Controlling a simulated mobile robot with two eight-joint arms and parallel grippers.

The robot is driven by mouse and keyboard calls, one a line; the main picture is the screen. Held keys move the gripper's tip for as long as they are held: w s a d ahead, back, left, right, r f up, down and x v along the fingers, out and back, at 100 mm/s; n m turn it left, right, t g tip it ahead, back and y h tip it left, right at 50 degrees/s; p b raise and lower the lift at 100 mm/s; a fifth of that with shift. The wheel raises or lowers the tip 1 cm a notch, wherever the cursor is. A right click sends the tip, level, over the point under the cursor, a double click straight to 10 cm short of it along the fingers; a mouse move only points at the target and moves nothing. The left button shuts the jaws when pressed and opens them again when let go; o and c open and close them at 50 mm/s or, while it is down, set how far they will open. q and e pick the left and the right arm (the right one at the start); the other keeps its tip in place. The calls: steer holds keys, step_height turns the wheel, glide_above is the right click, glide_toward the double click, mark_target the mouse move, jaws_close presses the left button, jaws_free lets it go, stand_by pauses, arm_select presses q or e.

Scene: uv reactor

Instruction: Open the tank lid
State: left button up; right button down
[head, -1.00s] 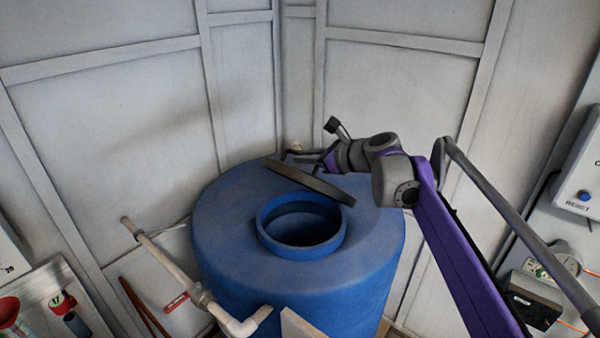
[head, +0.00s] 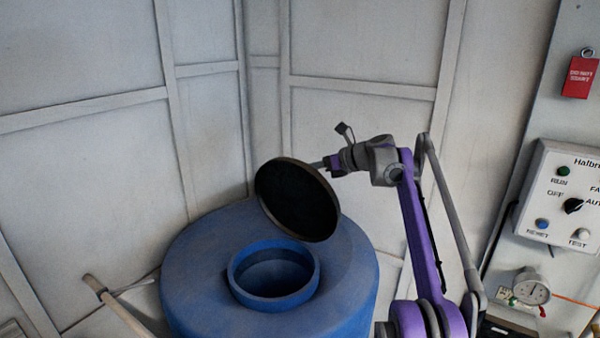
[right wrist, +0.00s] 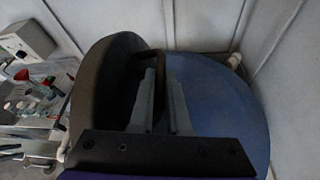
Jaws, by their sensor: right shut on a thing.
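The blue tank (head: 195,275) stands in the corner, and its round raised opening (head: 274,297) is uncovered. The dark round lid (head: 297,199) is off the opening, held tilted steeply above and behind it, with its underside facing me. My right gripper (head: 326,163) is at the lid's upper right, its fingers partly hidden behind the lid. In the right wrist view the fingers of my right gripper (right wrist: 160,100) are at the handle (right wrist: 157,62) of the lid (right wrist: 105,85), shut on it. The tank top (right wrist: 215,95) shows beside the lid. My left gripper is not in view.
Pale panelled walls (head: 90,60) close in behind the tank. A control box (head: 560,195) with buttons and a knob, a red tag (head: 580,76) and a gauge (head: 531,289) are on the right. A pale pipe (head: 115,305) runs at the lower left.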

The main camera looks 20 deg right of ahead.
steer(key=shift+w+d+f, duration=0.1)
steer(key=shift+w+d, duration=0.25)
steer(key=shift+d, duration=0.1)
stand_by(0.3)
steer(key=c, duration=1.2)
jaws_free()
steer(key=shift+o, duration=0.2)
steer(key=v, duration=1)
steer(key=shift+s+d, duration=0.25)
steer(key=shift+d, duration=0.05)
